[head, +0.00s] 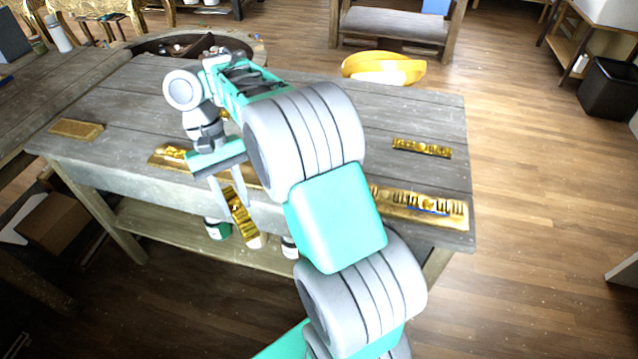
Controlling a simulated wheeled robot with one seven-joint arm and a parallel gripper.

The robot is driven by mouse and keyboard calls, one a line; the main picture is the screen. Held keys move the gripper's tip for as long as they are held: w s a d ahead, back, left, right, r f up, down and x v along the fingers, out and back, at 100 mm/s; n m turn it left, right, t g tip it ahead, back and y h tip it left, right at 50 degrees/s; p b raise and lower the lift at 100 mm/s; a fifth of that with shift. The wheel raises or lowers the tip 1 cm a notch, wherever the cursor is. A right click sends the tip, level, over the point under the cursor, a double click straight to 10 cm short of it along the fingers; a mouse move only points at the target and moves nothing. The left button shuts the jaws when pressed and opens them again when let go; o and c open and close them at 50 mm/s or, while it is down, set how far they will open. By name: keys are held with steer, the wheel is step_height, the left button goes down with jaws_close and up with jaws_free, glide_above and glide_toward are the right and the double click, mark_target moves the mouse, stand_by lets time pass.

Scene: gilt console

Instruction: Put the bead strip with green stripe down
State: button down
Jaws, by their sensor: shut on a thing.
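My gripper (235,208) points down in front of the table's front edge, at the left of the middle. It is shut on a gold bead strip (242,216), which hangs tilted between its fingers, apart from the tabletop in the picture. No green stripe can be made out on it at this size. A long gold piece (390,203) lies along the front of the grey wooden table (120,105), partly hidden by my arm. A strip with some blue (427,206) lies on its right part. Gold ornament also shows on its left end.
Another gold strip (422,148) lies on the table's right part, and a flat gold block (76,129) on the left. A yellow bowl (384,68) is at the back edge. A green jar (217,229) stands on the lower shelf. The table's left part has bare room.

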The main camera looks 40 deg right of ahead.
steer(key=s+d+r+m+t+y+b, duration=0.15)
steer(key=d+m+t, duration=0.4)
steer(key=m, duration=0.85)
steer(key=d+r+m+t+y+b, duration=0.1)
steer(key=d+r+m+t, duration=0.1)
steer(key=d+m, duration=0.85)
steer(key=d+f+m, duration=0.1)
steer(key=d+f, duration=0.2)
steer(key=s+d+f+m+b, duration=0.1)
steer(key=d+f, duration=0.2)
steer(key=d, duration=0.1)
steer(key=d+f+m, duration=0.1)
steer(key=d+f, duration=0.2)
steer(key=d, duration=0.1)
steer(key=shift+s, duration=0.4)
steer(key=f, duration=0.3)
steer(key=shift+d+t+b, duration=0.25)
steer(key=shift+b, duration=0.15)
steer(key=shift+f, duration=0.35)
steer(key=shift+f, duration=0.1)
